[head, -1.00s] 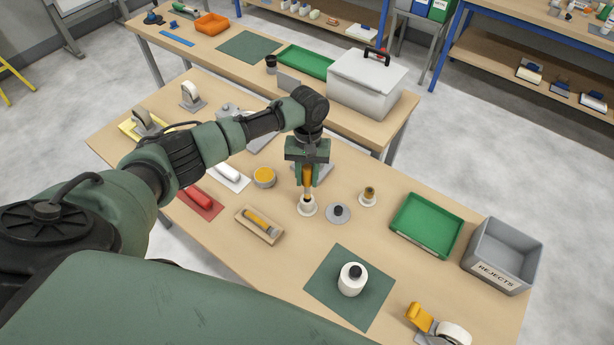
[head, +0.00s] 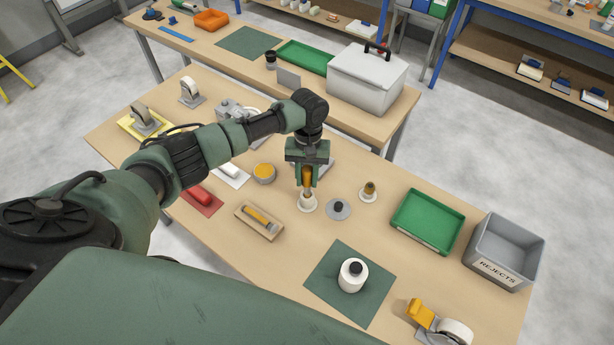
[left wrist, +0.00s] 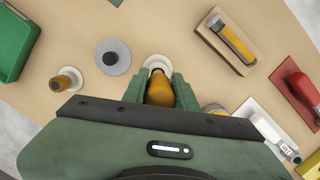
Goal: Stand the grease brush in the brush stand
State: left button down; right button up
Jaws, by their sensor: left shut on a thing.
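My left gripper (head: 307,180) is shut on the orange-brown handle of the grease brush (head: 307,174), which is held upright. The left wrist view also shows the brush handle (left wrist: 160,88) between the fingers. The round white brush stand (head: 307,205) is directly under the brush. The brush's lower end meets or overlaps the stand's opening; I cannot tell how deep it sits. Part of the stand's pale rim (left wrist: 157,62) shows beyond the handle in the left wrist view. My right gripper is not in view.
Close to the right are a grey disc with a black knob (head: 338,209) and a small white-based piece with a brown top (head: 368,191). A wooden tray (head: 243,222) holding a yellow-handled tool lies left. A green tray (head: 425,222) and grey REJECTS bin (head: 505,252) stand right.

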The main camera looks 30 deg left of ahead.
aim_at(307, 168)
pick_arm(q)
jog(key=shift+f+b, duration=0.85)
jog(key=shift+f, duration=1)
jog(key=c, duration=1)
grip_release()
jog(key=shift+c, duration=0.2)
jog(key=r, duration=0.2)
jog(key=r+b, duration=0.1)
jog(key=r, duration=0.2)
jog(key=w+r+b, duration=0.1)
jog(key=r, duration=0.1)
jog(key=shift+a+r, duration=0.25)
jog(key=shift+r, duration=0.15)
jog(key=shift+f, duration=0.1)
